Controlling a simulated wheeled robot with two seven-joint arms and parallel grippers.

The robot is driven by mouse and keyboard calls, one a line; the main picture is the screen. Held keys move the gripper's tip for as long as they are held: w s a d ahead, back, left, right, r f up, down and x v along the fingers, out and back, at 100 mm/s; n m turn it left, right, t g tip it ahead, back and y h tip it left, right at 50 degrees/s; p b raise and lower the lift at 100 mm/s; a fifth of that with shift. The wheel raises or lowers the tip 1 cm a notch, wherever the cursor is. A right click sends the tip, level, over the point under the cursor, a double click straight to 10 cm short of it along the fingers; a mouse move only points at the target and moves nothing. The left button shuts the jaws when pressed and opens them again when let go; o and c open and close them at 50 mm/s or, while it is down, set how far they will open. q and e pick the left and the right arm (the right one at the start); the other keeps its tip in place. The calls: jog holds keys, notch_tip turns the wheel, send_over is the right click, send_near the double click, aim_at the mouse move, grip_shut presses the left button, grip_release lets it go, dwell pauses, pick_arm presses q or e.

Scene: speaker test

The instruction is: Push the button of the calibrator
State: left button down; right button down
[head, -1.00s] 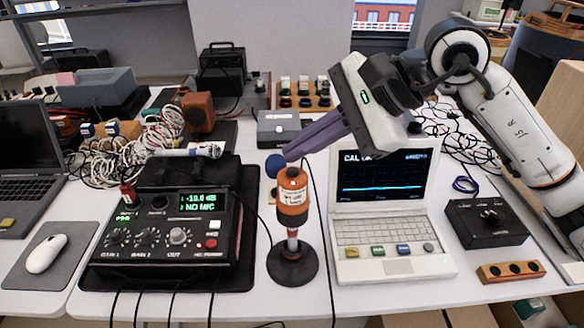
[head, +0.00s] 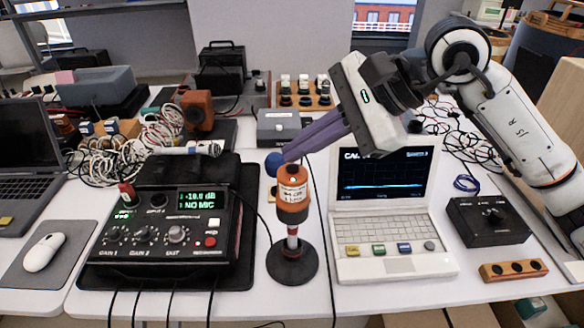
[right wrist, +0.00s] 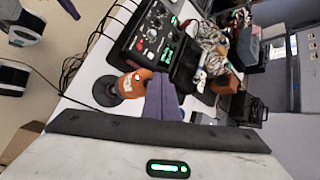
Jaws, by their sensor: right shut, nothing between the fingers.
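The calibrator (head: 293,207) is an orange and black cylinder with a white label, upright on a round black stand (head: 292,264).
A black mixer (head: 165,235) stands left of the calibrator, its display reading NO MIC. A white laptop (head: 390,265) stands to the right, partly behind my gripper. A blue ball (head: 273,164) is just behind the calibrator. A black box (head: 488,221) is farther right.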

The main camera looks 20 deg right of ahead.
aim_at(300, 172)
jog(key=shift+f+b, duration=0.6)
jog(key=shift+f, duration=0.05)
dwell(0.8)
jog(key=shift+r, duration=0.1)
jog(key=shift+r+p, duration=0.65)
jog(key=shift+r, duration=0.25)
notch_tip(300, 172, up, 6)
jog(key=p, duration=0.4)
